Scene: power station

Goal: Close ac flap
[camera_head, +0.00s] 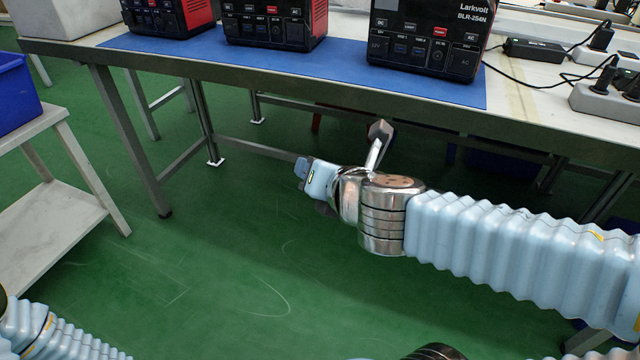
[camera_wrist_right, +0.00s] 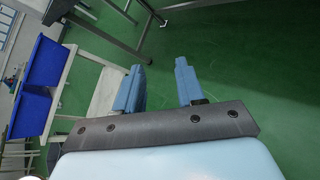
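Three black-and-red power stations stand on the blue mat (camera_head: 340,75): a left one (camera_head: 160,15), a middle one (camera_head: 285,22) and a right one (camera_head: 425,35) marked Larkvolt BLR-254N. The right station's front has a dark panel marked AC (camera_head: 464,64) at its lower right; whether its flap stands open is hard to tell. My right gripper (camera_head: 303,175) is in front of and below the table edge, pointing left, apart from the stations. In the right wrist view its two blue fingers (camera_wrist_right: 160,80) are spread with nothing between them. My left gripper is out of view.
The table's metal front edge (camera_head: 330,112) runs between my right arm and the stations. A black adapter (camera_head: 533,50) and power strips with cables lie at the right. A white side table (camera_head: 60,225) with a blue bin (camera_head: 15,92) stands left. Green floor is clear.

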